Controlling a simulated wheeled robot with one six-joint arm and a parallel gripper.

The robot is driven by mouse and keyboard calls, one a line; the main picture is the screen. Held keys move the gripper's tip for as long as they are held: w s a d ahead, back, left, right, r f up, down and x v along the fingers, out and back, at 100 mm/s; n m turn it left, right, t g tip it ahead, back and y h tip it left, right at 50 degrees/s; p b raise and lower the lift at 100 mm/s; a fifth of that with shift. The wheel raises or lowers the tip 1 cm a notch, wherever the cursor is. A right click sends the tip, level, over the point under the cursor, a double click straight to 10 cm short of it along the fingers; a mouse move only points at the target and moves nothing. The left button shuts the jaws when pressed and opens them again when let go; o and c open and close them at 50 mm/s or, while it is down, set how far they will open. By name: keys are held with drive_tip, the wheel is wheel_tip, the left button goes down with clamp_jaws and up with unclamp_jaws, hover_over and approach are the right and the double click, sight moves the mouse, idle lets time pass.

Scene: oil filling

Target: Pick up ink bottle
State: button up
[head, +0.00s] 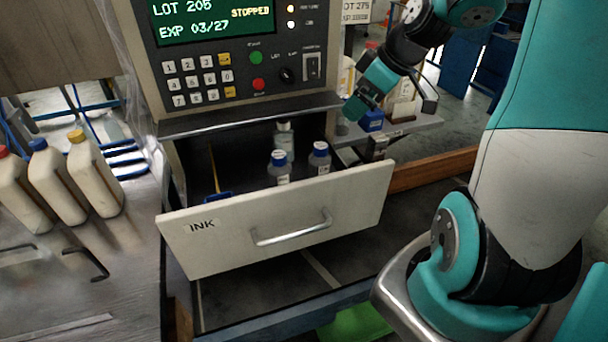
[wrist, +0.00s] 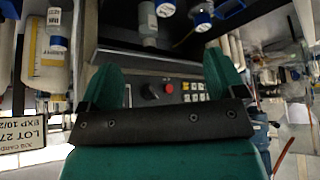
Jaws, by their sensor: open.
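My gripper (head: 357,106) is open and empty, above and right of the drawer, apart from the bottles. In the wrist view its fingers (wrist: 161,62) are spread, with blue-capped bottles (wrist: 202,17) at the top edge.
A blue-headed tool (head: 216,195) lies in the drawer's left part. A control panel (head: 245,75) stands over the drawer. Several jugs (head: 60,180) stand on the left bench.

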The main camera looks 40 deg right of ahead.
sight(321, 145)
drive_tip(key=p+x, duration=0.1)
drive_tip(key=x, duration=1.1)
drive_tip(key=shift+a+r+p, duration=0.1)
drive_tip(key=shift+a+p, duration=0.1)
drive_tip(key=shift+p, duration=0.2)
drive_tip(key=shift+p+x, duration=0.95)
drive_tip(key=shift+x, duration=1.8)
drive_tip(key=shift+s, duration=0.15)
drive_tip(key=c, duration=1.5)
drive_tip(key=shift+o, duration=0.2)
wheel_tip(321, 145, up, 20)
drive_tip(key=b, duration=0.2)
